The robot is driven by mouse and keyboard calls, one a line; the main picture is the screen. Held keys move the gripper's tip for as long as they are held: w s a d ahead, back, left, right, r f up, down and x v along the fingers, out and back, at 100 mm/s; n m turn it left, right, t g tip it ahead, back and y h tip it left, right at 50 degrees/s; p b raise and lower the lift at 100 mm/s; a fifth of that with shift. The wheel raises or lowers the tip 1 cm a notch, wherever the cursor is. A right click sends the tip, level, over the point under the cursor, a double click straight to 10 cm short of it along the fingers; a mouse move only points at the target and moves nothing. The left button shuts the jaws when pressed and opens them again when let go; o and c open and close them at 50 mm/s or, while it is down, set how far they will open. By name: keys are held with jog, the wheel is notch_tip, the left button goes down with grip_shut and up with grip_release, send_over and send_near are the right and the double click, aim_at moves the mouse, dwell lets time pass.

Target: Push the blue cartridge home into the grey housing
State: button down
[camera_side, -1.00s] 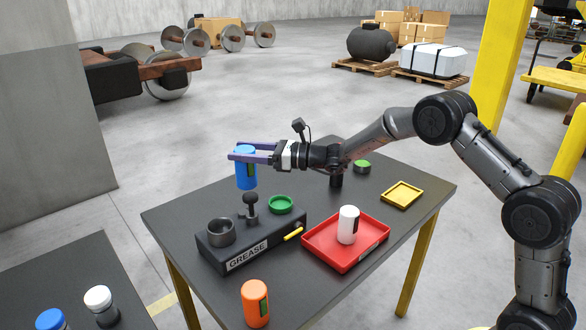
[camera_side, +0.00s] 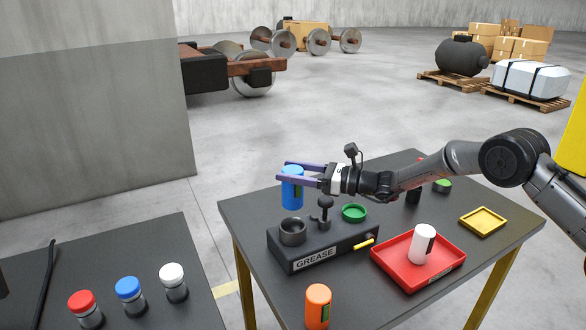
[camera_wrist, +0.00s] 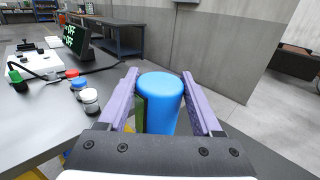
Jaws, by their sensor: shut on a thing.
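The blue cartridge (camera_side: 292,189) is upright between the purple fingers of my gripper (camera_side: 303,172). The fingers are shut on its sides. In the side view its lower end hangs just above the round dark grey housing (camera_side: 292,236), an open cup on the left end of the block marked GREASE (camera_side: 318,258). Their exact alignment in depth is hard to tell. In the wrist view the blue cartridge (camera_wrist: 160,103) stands between the two fingers of my gripper (camera_wrist: 163,88) with a dark green-edged label at its left; the housing is hidden there.
A black knobbed lever (camera_side: 325,209) stands right beside the housing. A green dish (camera_side: 354,212) and yellow handle (camera_side: 364,243) are further right. A red tray (camera_side: 392,257) holds a white cartridge (camera_side: 423,244). An orange cartridge (camera_side: 318,305) stands at the front.

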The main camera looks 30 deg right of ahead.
aim_at(294, 204)
jog(key=shift+f, duration=2.35)
jog(key=shift+f, duration=2.3)
jog(key=shift+c, duration=0.6)
grip_release()
jog(key=shift+o, duration=0.6)
jog(key=shift+f, duration=0.15)
jog(key=shift+s+d, duration=0.1)
jog(key=v, duration=1.3)
jog(key=shift+s+d, duration=0.2)
jog(key=shift+s, duration=0.05)
